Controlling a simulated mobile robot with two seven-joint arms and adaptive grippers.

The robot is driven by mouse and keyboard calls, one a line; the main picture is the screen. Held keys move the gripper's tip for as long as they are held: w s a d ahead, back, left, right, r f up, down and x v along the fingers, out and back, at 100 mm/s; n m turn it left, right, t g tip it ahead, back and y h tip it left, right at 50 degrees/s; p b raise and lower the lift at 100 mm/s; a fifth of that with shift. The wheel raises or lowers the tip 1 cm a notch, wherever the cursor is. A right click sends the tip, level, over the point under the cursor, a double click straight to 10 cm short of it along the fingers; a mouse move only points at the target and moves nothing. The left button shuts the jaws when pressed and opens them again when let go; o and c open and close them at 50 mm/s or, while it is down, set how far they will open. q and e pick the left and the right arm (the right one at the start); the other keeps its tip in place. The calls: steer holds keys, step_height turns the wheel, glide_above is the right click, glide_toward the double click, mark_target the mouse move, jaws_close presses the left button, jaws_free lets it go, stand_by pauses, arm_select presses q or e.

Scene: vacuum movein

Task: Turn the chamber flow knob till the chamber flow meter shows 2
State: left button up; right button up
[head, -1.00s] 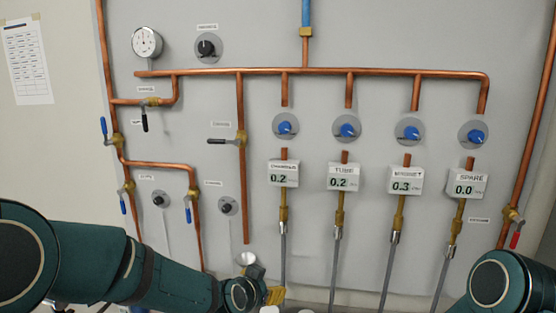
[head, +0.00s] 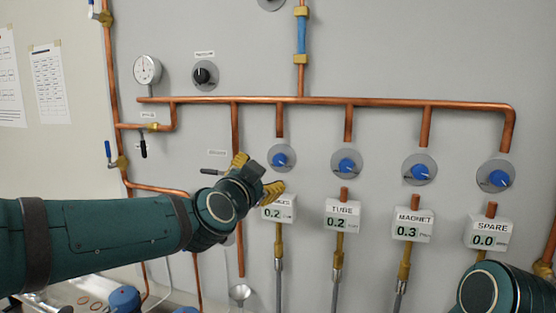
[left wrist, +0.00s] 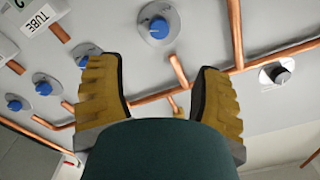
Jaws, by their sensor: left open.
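The chamber flow knob (head: 281,157) is a blue knob on a grey disc, leftmost of the row. Below it, the chamber flow meter (head: 278,213) reads 0.2; my left gripper partly hides its label. My left gripper (head: 262,170) is open and empty, with its yellow fingers just below and left of the chamber knob. In the left wrist view the chamber knob (left wrist: 158,24) lies beyond the gap between the open fingers (left wrist: 160,68), apart from them. My right arm's link shows at the lower right; its gripper is out of view.
Blue knobs for tube (head: 346,164), magnet (head: 419,171) and spare (head: 499,178) stand to the right. A copper pipe (head: 330,101) runs above them. A black-handled valve (head: 212,172) is close left of my gripper. A black knob (head: 205,75) is at upper left.

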mark_target(278, 161)
arm_select(q)
steer(key=p+x, duration=0.1)
steer(key=x, duration=1.2)
steer(key=shift+f, duration=0.15)
jaws_close()
